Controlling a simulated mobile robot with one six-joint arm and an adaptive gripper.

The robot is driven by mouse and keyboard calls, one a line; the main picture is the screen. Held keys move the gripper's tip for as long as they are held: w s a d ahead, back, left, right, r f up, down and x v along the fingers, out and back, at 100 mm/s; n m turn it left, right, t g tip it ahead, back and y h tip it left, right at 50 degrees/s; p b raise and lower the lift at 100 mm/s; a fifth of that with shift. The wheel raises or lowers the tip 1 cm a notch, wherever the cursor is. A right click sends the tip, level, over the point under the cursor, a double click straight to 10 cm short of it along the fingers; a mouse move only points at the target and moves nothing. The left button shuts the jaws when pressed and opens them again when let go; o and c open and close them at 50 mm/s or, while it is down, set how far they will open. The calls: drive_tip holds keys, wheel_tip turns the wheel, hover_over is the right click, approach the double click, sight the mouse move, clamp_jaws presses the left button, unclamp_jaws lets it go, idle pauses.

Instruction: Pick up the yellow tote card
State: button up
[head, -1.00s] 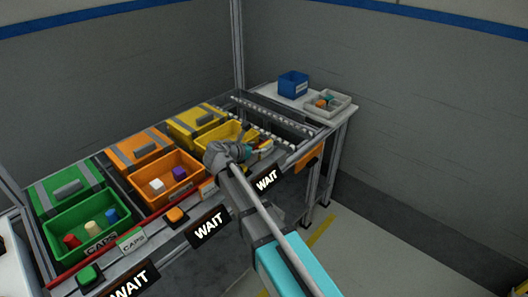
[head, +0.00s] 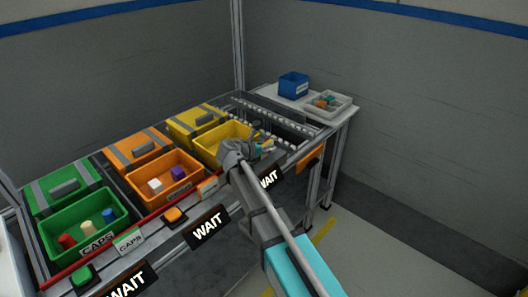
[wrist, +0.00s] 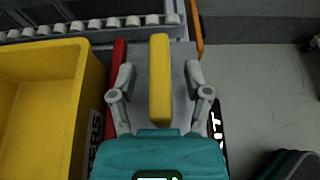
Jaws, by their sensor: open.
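The yellow tote card (wrist: 160,80) shows in the wrist view as a narrow upright yellow bar, seen nearly edge-on. It stands on the grey front ledge, to the right of the yellow tote (wrist: 70,105). My gripper (wrist: 160,90) is open, with one finger on each side of the card and a visible gap on both sides. In the head view my gripper (head: 262,146) is at the front right corner of the yellow tote (head: 208,147), and my wrist hides most of the card.
A red rail (wrist: 118,75) runs between the tote and the card. Orange (head: 150,185) and green (head: 60,222) totes with parts stand further left. A roller track (head: 290,125) lies behind. A side table (head: 335,118) holds a blue bin (head: 293,85) and a divided tray.

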sight(266, 143)
idle(0.4)
clamp_jaws()
drive_tip(key=shift+r, duration=0.2)
wheel_tip(266, 143, up, 3)
drive_tip(key=p, duration=0.3)
drive_tip(key=shift+f, duration=0.1)
drive_tip(key=s+d+r+p, duration=0.3)
drive_tip(key=s+r+p, duration=0.7)
drive_tip(key=s, duration=0.3)
drive_tip(key=shift+s, duration=0.35)
drive_tip(key=shift+f, duration=0.1)
